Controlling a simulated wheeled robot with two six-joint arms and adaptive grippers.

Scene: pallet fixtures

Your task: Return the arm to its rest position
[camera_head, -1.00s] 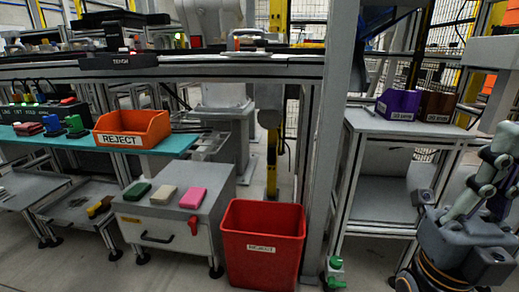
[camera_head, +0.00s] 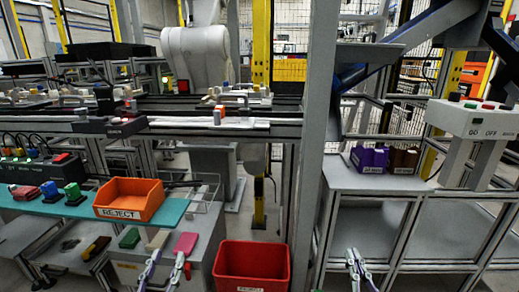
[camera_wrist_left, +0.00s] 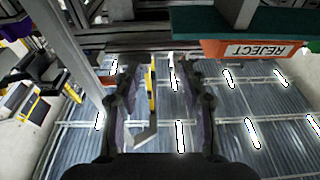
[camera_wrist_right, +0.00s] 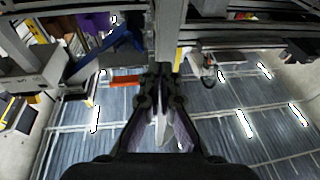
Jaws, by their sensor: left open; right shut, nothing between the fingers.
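My left gripper (camera_head: 163,268) shows at the bottom of the head view, in front of the grey cabinet with the coloured blocks. In the left wrist view its two fingers (camera_wrist_left: 149,75) stand apart with nothing between them. My right gripper (camera_head: 359,268) shows at the bottom of the head view, in front of the grey shelf unit. In the right wrist view its fingertips (camera_wrist_right: 159,75) meet and hold nothing. Both grippers are apart from any object. Most of both arms lies below the head view.
A red reject bin (camera_head: 250,268) stands between the grippers. An orange reject tray (camera_head: 130,199) sits on the teal shelf (camera_head: 165,216). Purple (camera_head: 369,158) and brown (camera_head: 403,160) bins sit on the grey shelf unit (camera_head: 420,185). A grey post (camera_head: 318,130) rises between the stations.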

